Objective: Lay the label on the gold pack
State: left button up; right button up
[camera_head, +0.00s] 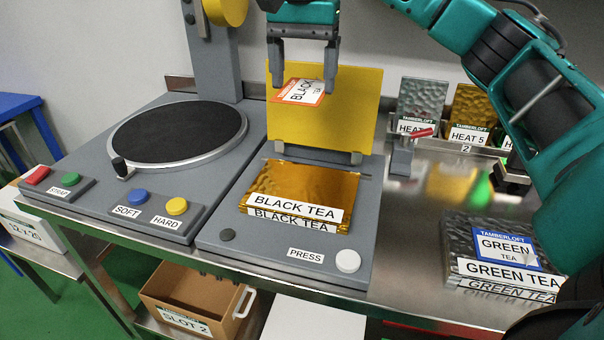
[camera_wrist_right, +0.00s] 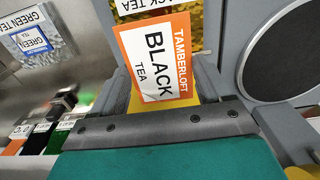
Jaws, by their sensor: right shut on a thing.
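The label (camera_head: 300,91) is a small card with an orange border and the word BLACK. My right gripper (camera_head: 304,88) is shut on it, above and behind the gold pack, in front of the yellow plate. In the right wrist view the label (camera_wrist_right: 157,57) reads TAMBERLOFT BLACK TEA and juts out from the jaws. The gold pack (camera_head: 305,180) lies flat on the grey press base, BLACK TEA strips along its front. The label is apart from the pack. Part of the pack (camera_wrist_right: 208,20) shows behind the label in the right wrist view. My left gripper is not in view.
The yellow plate (camera_head: 362,100) stands upright behind the pack. A round dark turntable (camera_head: 178,132) is to the left. A silver pack with a blue GREEN TEA label (camera_head: 506,247) lies at right. Silver and gold packs stand at the back right, near a small red-handled device (camera_head: 402,155).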

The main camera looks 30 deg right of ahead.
jog(key=shift+w+f, duration=0.1)
jog(key=b, duration=0.4)
send_over(303, 187)
notch_tip(303, 187, down, 8)
notch_tip(303, 187, down, 7)
jog(key=shift+r, duration=0.2)
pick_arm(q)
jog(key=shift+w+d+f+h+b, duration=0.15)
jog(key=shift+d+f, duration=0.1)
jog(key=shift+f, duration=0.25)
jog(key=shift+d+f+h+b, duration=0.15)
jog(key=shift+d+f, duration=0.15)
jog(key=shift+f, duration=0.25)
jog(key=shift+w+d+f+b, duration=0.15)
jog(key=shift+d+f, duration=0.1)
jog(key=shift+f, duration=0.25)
pick_arm(e)
jog(key=shift+f, duration=2.5)
jog(key=shift+f, duration=0.2)
jog(key=o, duration=0.9)
jog(key=shift+o, duration=0.2)
jog(key=shift+r, duration=0.15)
